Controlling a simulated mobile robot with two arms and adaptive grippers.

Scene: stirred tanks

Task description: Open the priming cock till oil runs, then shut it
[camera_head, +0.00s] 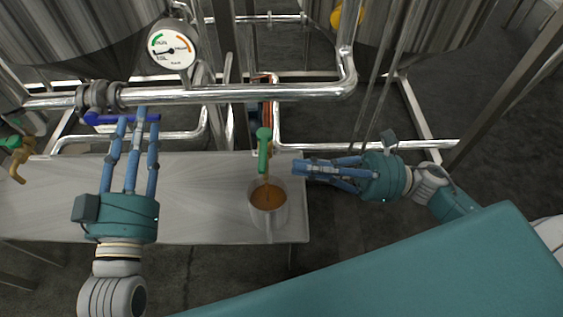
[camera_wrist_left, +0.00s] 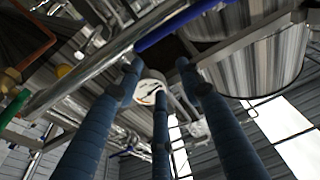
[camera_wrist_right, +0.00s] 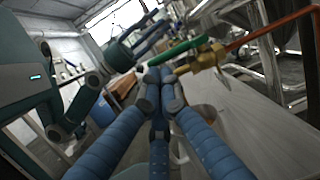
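The priming cock has a green lever (camera_head: 264,150) and a brass body (camera_wrist_right: 205,59) on a copper pipe (camera_wrist_right: 272,27). The lever points away from the pipe, roughly in line with it. A thin amber streak, seemingly oil, shows between the cock and a pale mug (camera_head: 282,217) holding brown oil (camera_head: 267,196). My right gripper (camera_head: 299,167) has its fingertips together, empty, just right of the cock; in its wrist view the tips (camera_wrist_right: 158,76) are close below the lever. My left gripper (camera_head: 138,115) has spread fingers at a blue lever (camera_head: 98,118); contact is unclear.
The mug stands on a grey bench (camera_head: 190,190). A steel pipe (camera_head: 240,93) crosses behind it. A dial gauge (camera_head: 172,48) stands above. Another brass cock (camera_head: 20,162) with a green handle is at the far left. Steel tanks (camera_head: 75,40) stand behind.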

